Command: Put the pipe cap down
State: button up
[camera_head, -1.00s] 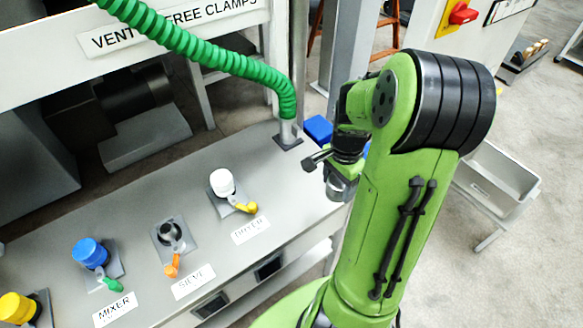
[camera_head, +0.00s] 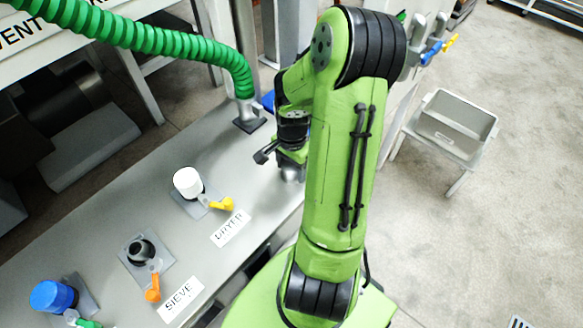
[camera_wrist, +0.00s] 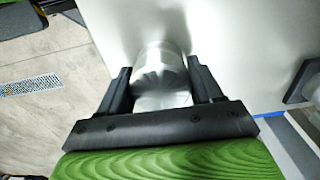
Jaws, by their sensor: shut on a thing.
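A shiny silver pipe cap (camera_wrist: 160,72) sits between the two dark fingers of my gripper (camera_wrist: 162,82) in the wrist view. The fingers are shut on its sides. A pale flat surface lies behind it. In the head view my gripper (camera_head: 290,168) is over the right end of the grey bench (camera_head: 215,145), and a bit of silver shows below it. My arm partly hides it there. I cannot tell whether the cap touches the bench.
On the bench stand a white-capped pipe (camera_head: 187,180) by the DRYER label, a grey pipe (camera_head: 140,250) by the SIEVE label, and a blue cap (camera_head: 53,296). A green hose (camera_head: 150,38) meets the bench at the back. A grey bin (camera_head: 452,125) stands right.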

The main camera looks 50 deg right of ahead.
jog(key=shift+r, duration=0.1)
jog(key=shift+f, duration=0.2)
jog(key=o, duration=1.2)
jog(key=shift+c, duration=0.2)
